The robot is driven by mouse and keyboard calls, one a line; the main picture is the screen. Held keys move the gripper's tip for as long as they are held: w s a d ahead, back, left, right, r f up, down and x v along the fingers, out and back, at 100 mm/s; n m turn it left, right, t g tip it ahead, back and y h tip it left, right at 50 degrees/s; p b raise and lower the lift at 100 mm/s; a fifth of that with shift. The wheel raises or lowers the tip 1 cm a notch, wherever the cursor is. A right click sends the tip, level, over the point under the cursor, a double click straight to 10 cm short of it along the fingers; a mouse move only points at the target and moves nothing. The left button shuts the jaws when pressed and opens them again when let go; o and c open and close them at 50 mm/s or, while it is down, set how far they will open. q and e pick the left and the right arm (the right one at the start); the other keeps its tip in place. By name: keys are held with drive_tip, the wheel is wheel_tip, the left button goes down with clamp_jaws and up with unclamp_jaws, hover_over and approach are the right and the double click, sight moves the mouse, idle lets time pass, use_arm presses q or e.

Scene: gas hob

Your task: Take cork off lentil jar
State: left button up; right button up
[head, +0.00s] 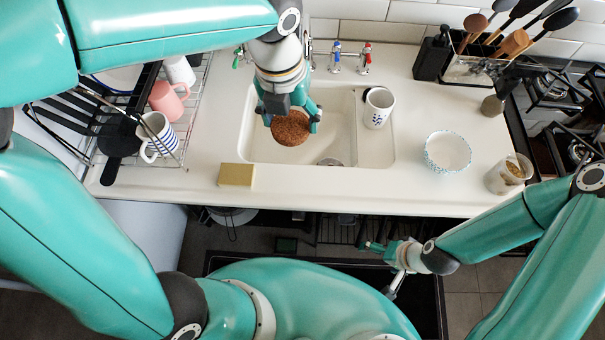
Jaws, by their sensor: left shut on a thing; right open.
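The cork (291,128), a brown speckled round stopper, is held by my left gripper (290,113) above the sink. The gripper's fingers are shut on either side of it. A jar (508,173) with brown contents, which looks like the lentil jar, stands near the counter's right front corner. Its top appears uncovered, and the cork is well apart from it to the left. My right gripper (385,270) is open and empty, low in front of the counter's front edge.
A patterned bowl (447,151) stands left of the jar. A dish rack with mugs is left, a utensil holder and hob right. The front middle counter is clear.

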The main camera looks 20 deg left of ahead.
use_arm(q)
drive_tip(key=shift+a+f, duration=0.15)
drive_tip(key=shift+f, duration=0.25)
drive_tip(key=f, duration=0.4)
drive_tip(key=f+b, duration=0.1)
drive_tip(key=f, duration=0.4)
drive_tip(key=s+f+b, duration=0.1)
drive_tip(key=f, duration=0.4)
drive_tip(key=shift+s, duration=0.1)
drive_tip(key=shift+s+f, duration=0.2)
drive_tip(key=shift+s, duration=0.1)
wheel_tip(320, 180, down, 4)
drive_tip(key=shift+w+b, duration=0.1)
drive_tip(key=shift+b, duration=0.55)
drive_tip(key=shift+r, duration=0.1)
use_arm(e)
wheel_tip(320, 180, down, 3)
drive_tip(key=shift+f, duration=0.1)
